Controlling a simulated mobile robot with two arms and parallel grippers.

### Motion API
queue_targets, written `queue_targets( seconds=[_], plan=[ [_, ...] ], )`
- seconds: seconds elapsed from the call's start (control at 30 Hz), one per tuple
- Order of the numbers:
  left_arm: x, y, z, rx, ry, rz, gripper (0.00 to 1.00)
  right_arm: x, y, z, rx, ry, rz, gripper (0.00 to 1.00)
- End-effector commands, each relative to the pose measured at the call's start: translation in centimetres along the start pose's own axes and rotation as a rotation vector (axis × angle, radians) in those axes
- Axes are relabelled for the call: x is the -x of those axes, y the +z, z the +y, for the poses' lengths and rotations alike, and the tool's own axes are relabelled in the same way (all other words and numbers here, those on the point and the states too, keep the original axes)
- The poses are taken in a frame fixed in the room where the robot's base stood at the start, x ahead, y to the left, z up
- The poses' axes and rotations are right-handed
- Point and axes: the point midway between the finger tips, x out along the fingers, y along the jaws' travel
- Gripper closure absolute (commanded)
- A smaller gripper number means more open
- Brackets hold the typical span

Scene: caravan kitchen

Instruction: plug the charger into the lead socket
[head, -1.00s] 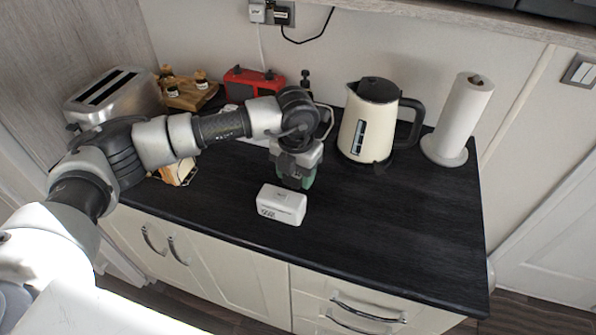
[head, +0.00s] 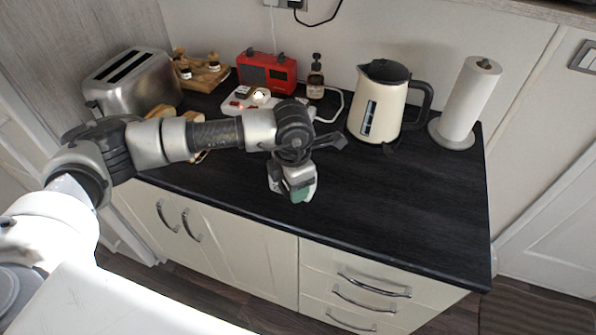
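The lead socket is a white extension block (head: 236,105) at the back of the dark worktop, between the toaster and the soap bottle. A small red light shows on it and its white cable runs off to the right. My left gripper (head: 296,194) points down over the front middle of the worktop, with green at its fingertips. Small white patches show around the fingers. They may be parts of the white block-shaped charger, which is otherwise hidden. I cannot tell whether the fingers are closed on it. My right gripper is out of view.
A steel toaster (head: 133,84), a wooden rack (head: 203,76), a red radio (head: 267,72) and a dark soap bottle (head: 315,78) stand along the back. A cream kettle (head: 378,104) and paper roll (head: 468,104) stand right. The worktop's (head: 410,205) front right is clear.

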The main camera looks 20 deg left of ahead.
Motion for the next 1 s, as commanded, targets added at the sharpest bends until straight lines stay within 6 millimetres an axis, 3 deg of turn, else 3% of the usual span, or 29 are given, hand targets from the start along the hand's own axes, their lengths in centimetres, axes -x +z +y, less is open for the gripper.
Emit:
queue_targets(
  seconds=[0.27,0.6,1.0],
  plan=[
    [-2.9,-3.4,-2.0,-0.578,-0.003,0.003,0.72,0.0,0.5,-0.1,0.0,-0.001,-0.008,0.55],
    [-7.5,-8.7,-5.4,-1.565,-0.006,0.002,0.72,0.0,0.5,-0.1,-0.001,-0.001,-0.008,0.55],
    [-10.6,-12.3,-7.6,-2.256,-0.004,0.0,0.72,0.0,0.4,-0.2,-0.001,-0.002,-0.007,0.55]
  ],
)
